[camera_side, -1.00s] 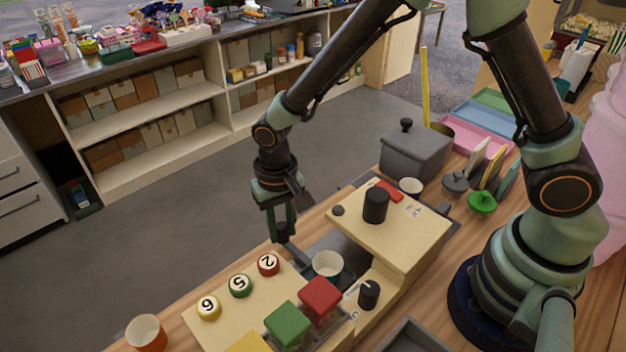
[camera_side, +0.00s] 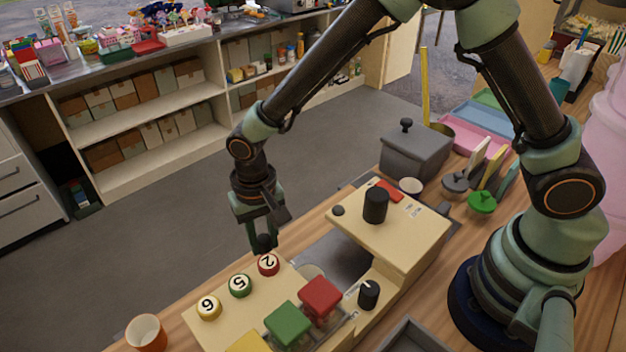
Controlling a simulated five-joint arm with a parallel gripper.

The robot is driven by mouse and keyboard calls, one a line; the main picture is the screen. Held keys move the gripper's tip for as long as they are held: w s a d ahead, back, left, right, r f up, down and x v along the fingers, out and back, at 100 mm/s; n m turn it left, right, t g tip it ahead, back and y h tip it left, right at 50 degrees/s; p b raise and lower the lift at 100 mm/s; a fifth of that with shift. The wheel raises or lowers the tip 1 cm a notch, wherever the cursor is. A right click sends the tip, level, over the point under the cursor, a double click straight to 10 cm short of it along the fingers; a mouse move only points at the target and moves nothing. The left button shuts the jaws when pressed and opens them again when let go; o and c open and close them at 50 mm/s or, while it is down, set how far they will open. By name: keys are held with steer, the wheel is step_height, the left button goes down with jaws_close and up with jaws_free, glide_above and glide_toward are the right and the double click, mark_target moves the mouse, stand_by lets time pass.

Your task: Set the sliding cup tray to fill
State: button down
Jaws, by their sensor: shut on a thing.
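The sliding cup tray runs in the gap between two cream blocks, and most of it is hidden. A dark knob (camera_side: 263,243) stands at the gap's far edge, and my gripper (camera_side: 261,236) is shut on it from above. The word fill cannot be read.
The far cream block (camera_side: 390,230) carries a black dial (camera_side: 375,205) and a red switch. Numbered buttons (camera_side: 239,286), a green block (camera_side: 287,324) and a small black dial (camera_side: 369,294) are close by. An orange cup (camera_side: 146,333) stands at the lower left.

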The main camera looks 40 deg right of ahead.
steer(key=a, duration=0.8)
steer(key=shift+r, duration=0.1)
steer(key=c, duration=0.6)
jaws_free()
steer(key=shift+d, duration=0.1)
step_height(320, 180, up, 12)
